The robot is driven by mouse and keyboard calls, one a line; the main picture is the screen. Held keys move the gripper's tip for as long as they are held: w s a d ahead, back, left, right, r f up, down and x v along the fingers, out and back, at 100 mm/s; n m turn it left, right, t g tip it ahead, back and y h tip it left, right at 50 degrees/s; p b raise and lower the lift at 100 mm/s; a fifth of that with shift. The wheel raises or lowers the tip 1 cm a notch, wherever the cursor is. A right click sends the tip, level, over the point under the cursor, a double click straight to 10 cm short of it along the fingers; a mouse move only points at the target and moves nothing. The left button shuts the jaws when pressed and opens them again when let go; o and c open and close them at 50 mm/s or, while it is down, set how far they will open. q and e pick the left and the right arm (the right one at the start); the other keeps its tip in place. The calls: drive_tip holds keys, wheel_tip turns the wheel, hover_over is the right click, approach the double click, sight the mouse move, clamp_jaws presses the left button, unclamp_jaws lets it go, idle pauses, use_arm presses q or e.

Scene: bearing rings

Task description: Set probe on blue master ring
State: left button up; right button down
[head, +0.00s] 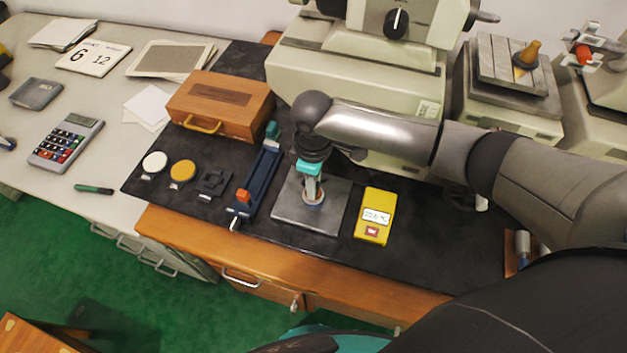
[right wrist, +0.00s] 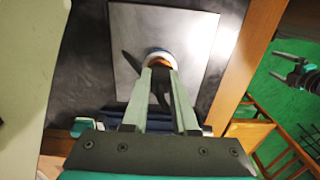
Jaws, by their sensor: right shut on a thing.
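My right gripper (head: 312,198) points down over a grey metal plate (head: 338,215) in the head view. It is shut on a slim dark thing, seen between the fingers in the right wrist view (right wrist: 160,82), which looks like the probe; the fingers hide most of it. Its lower end is at a small pale ring with an orange part (right wrist: 161,56) on the plate. I cannot tell whether it is in the ring or just above, nor whether this ring is the blue master. My left gripper (right wrist: 289,73) shows at the right wrist view's edge, empty, with fingers apart.
A blue fixture with an orange block (head: 262,178) lies left of the plate, and a yellow meter (head: 375,215) right of it. White (head: 155,161) and yellow (head: 183,170) discs and a wooden box (head: 222,103) are further left. A large beige machine (head: 345,75) stands behind.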

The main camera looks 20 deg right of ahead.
drive_tip(key=shift+f, duration=0.3)
idle(0.6)
drive_tip(key=c, duration=0.6)
unclamp_jaws()
drive_tip(key=shift+r, duration=0.1)
wheel_tip(320, 180, up, 8)
drive_tip(key=p, duration=0.9)
drive_tip(key=shift+r+p, duration=0.25)
drive_tip(key=shift+p, duration=0.15)
drive_tip(key=shift+f, duration=0.1)
drive_tip(key=shift+s, duration=0.1)
